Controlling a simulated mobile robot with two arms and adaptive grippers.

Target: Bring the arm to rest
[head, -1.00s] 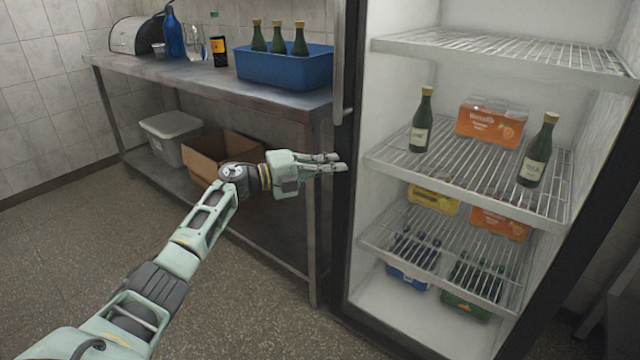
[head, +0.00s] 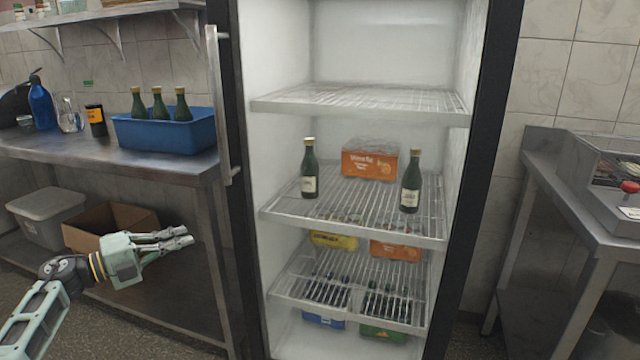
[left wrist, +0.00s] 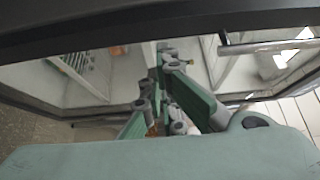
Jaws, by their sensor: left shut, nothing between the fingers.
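My left gripper (head: 188,238) is in the lower left of the head view, in front of the steel table and left of the open fridge. Its fingers are together, point right and hold nothing. The left wrist view shows the green and grey fingers (left wrist: 170,90) close to each other. Two green bottles, one left (head: 309,170) and one right (head: 411,182), stand upright on a fridge shelf (head: 350,222), apart from the gripper. My right gripper is not in view.
The fridge (head: 240,120) has a vertical handle (head: 219,110) on its left. A blue bin (head: 165,135) with green bottles stands on the steel table (head: 100,155). A cardboard box (head: 110,218) and a grey tub (head: 45,215) sit below. A steel counter (head: 550,170) stands at right.

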